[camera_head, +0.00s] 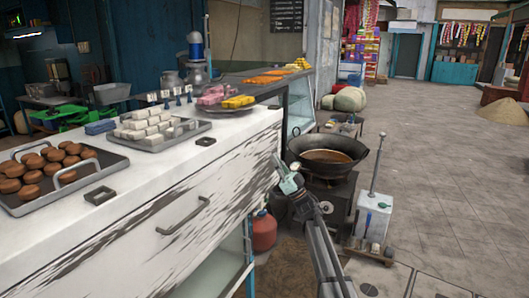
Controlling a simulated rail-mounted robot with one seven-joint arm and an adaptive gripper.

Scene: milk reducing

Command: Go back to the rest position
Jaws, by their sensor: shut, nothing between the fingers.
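My gripper (280,163) is in the middle of the view, in front of the right end of the white counter (190,215). Its fingers are together with nothing between them, pointing up and to the left. My arm reaches up to it from the bottom of the picture, right of the counter. A wide dark pan (350,147) of brown liquid (326,156) sits on a stove (332,192) behind and to the right of my gripper. I cannot tell the exact gap between the gripper and the counter.
On the counter are a tray of brown round sweets (75,194) and a tray of white blocks (156,128). A red gas cylinder (264,232) stands below. A white box with a lever (374,218) stands right of the stove. The paved floor (460,190) at right is clear.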

